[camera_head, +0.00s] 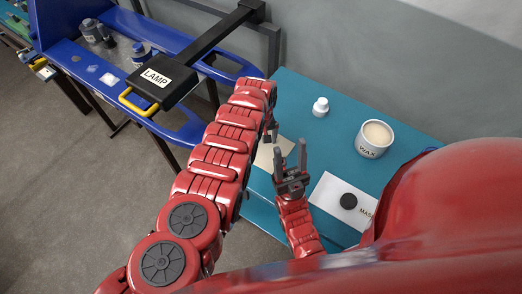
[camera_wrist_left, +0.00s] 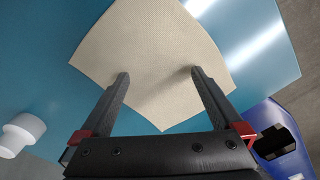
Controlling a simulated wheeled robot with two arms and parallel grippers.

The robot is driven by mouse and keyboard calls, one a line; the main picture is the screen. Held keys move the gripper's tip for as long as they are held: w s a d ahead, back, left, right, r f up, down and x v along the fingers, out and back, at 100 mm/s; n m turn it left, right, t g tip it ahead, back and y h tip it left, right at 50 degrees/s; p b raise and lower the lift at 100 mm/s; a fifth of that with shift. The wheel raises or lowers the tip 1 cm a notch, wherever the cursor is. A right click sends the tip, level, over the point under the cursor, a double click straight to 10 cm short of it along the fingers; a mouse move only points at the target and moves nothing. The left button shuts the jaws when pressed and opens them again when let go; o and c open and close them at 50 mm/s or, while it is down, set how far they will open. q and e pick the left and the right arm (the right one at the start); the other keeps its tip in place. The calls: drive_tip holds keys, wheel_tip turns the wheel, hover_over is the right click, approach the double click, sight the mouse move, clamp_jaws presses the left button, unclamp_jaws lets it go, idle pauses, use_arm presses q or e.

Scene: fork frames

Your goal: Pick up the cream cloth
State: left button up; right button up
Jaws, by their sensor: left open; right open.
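The cream cloth (camera_head: 265,158) lies flat on the teal table, partly hidden behind my left arm in the head view. In the left wrist view the cloth (camera_wrist_left: 150,45) fills the upper middle, one corner pointing toward the gripper. My left gripper (camera_wrist_left: 160,73) is open, its two dark fingers spread over the cloth with nothing between them; contact is unclear. In the head view my left gripper (camera_head: 271,131) is mostly hidden at the end of the arm. My right gripper (camera_head: 291,152) is open and empty, fingers up, just right of the cloth.
On the teal table (camera_head: 333,137) stand a white bottle (camera_head: 320,107) and a WAX tub (camera_head: 374,139). A white mat (camera_head: 328,196) holds a black round item (camera_head: 348,201).

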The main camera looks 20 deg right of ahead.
use_arm(q)
drive_tip(key=shift+w+f, duration=0.15)
drive_tip(key=shift+f, duration=0.15)
drive_tip(key=shift+c, duration=0.2)
clamp_jaws()
idle(0.8)
wheel_tip(320, 180, up, 12)
drive_tip(key=p, duration=1.1)
